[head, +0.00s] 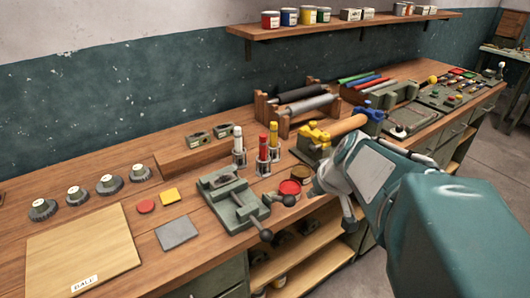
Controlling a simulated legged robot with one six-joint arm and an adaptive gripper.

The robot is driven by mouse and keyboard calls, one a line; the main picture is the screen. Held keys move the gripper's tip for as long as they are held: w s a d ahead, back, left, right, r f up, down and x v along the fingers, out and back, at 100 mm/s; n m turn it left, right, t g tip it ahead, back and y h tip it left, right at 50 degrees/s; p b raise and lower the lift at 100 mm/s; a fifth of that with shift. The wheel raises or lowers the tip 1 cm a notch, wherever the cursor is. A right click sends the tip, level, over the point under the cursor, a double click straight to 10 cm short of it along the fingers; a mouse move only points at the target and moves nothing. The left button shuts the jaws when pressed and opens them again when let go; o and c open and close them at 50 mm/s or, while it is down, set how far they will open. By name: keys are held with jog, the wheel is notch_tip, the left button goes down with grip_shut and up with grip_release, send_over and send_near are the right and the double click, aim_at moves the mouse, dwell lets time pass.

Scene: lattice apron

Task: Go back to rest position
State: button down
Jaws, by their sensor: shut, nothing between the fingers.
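My arm comes in from the lower right in the head view, with its teal links reaching up and left. My gripper (349,218) is at the arm's end, over the front edge of the wooden workbench (110,220).
Shelves (300,262) lie under the bench. Open floor (505,165) is at the right.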

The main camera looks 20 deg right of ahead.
jog(key=s+a+r, duration=0.2)
jog(key=s+a, duration=0.9)
jog(key=a, duration=0.3)
jog(key=shift+a+g, duration=0.2)
jog(key=shift+g, duration=0.1)
